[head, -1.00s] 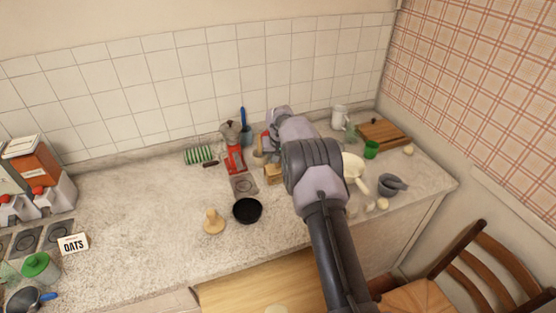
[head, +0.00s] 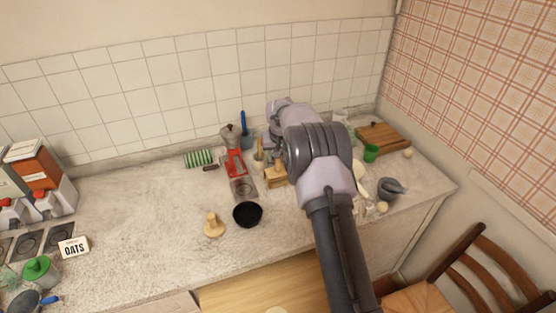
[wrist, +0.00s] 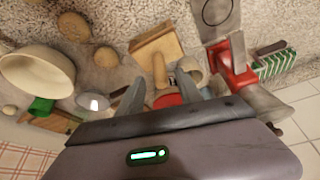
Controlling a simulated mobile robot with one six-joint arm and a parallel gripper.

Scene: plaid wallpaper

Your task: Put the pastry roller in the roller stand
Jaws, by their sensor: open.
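A tool with a wooden handle and a red end (wrist: 160,72), which looks like the pastry roller, lies between my fingertips in the wrist view. In the head view its wooden handle (head: 259,152) shows beside my wrist. A pale wooden block (wrist: 157,42), likely the roller stand, is close by; in the head view the block (head: 275,178) sits on the counter, partly hidden by my arm. My gripper (wrist: 160,90) is open, with its fingers on either side of the tool; contact is unclear. A beige cup (wrist: 190,70) is close beside the handle.
A black bowl (head: 247,214) and wooden piece (head: 214,226) are in front. A cream bowl (wrist: 38,75) and mortar (head: 392,187) are right of my arm. The left-middle counter is clear.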

